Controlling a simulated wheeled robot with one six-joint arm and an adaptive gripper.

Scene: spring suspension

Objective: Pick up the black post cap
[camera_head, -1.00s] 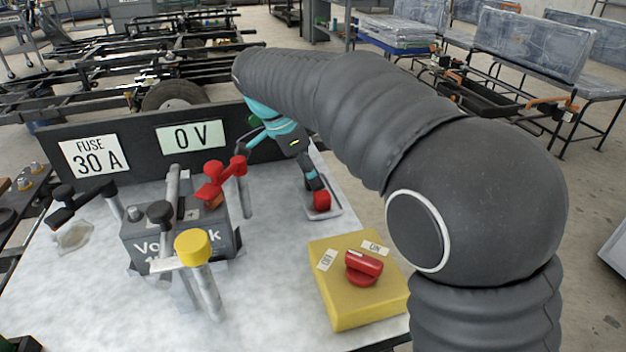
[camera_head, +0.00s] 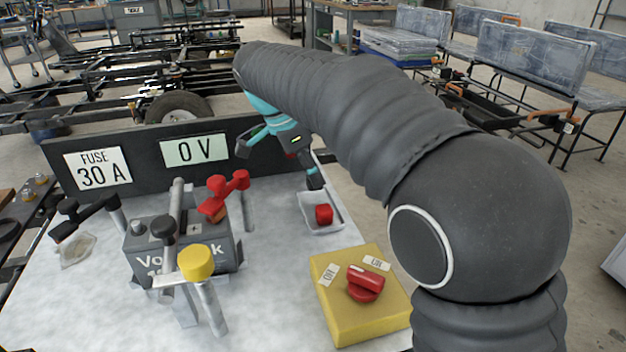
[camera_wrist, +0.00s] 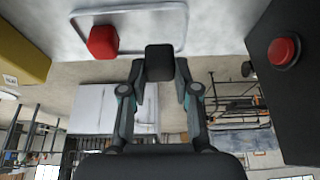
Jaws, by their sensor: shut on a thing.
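My gripper (camera_wrist: 160,82) is shut on a dark block, which looks like the black post cap (camera_wrist: 160,62), held between its fingers in the wrist view. In the head view my gripper (camera_head: 280,152) hangs beyond the battery, above the far right of the table, near a shallow tray (camera_head: 334,226). There the held cap is too small to make out clearly.
A red cap (camera_head: 324,214) lies in the tray. The battery (camera_head: 180,250) has red-capped (camera_head: 217,186) and yellow-capped (camera_head: 197,262) posts around it. A dark panel (camera_head: 150,158) reading 0 V stands behind. A yellow switch box (camera_head: 350,315) with a red knob is at front right.

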